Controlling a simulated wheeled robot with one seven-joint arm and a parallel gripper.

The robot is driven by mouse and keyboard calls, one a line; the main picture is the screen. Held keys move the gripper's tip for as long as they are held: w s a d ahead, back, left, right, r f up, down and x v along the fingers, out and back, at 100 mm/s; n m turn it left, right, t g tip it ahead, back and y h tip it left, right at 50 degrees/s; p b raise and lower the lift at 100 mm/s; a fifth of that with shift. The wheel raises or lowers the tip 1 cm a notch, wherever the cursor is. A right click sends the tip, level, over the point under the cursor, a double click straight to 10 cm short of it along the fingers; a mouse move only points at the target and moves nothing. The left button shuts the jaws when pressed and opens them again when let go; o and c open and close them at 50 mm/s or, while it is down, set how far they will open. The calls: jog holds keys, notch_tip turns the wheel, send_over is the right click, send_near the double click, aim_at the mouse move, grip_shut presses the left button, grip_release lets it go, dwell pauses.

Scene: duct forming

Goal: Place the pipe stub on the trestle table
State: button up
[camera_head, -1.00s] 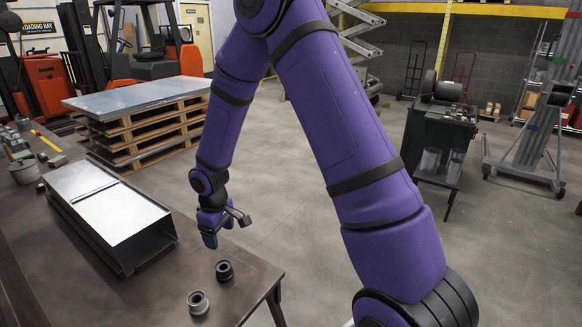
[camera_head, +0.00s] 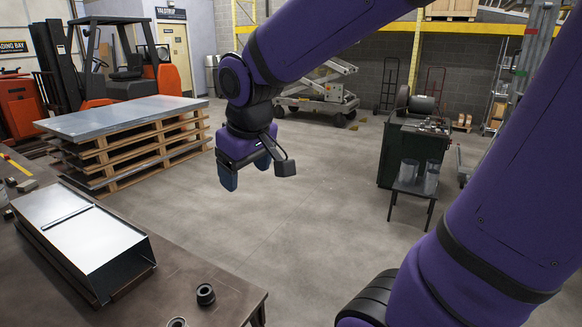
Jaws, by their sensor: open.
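Two short hollow pipe pieces stand on the brown work table (camera_head: 190,270) at the lower left: a dark one (camera_head: 205,294) near the table's right corner, and a paler grey one (camera_head: 177,322) cut off by the bottom edge. I cannot tell which is the task's pipe stub. My gripper (camera_head: 246,172) hangs above the floor, beyond the table and apart from both pieces. Its blue fingers are apart with nothing between them. I cannot tell for sure whether the brown table is the trestle table; its far legs are mostly out of view.
A long sheet-metal duct (camera_head: 85,240) lies on the table's left part. A pallet stack (camera_head: 150,150) topped with metal sheets stands behind. A small stand (camera_head: 415,187) with clear cylinders is at the right, beside a dark green cabinet (camera_head: 400,155). The floor between is clear.

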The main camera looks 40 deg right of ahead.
jog(key=s+r+m+t+y, duration=0.1)
jog(key=s+r, duration=0.3)
jog(key=s, duration=0.7)
jog(key=shift+s+d+m+t, duration=0.3)
jog(key=shift+s, duration=0.1)
dwell(0.4)
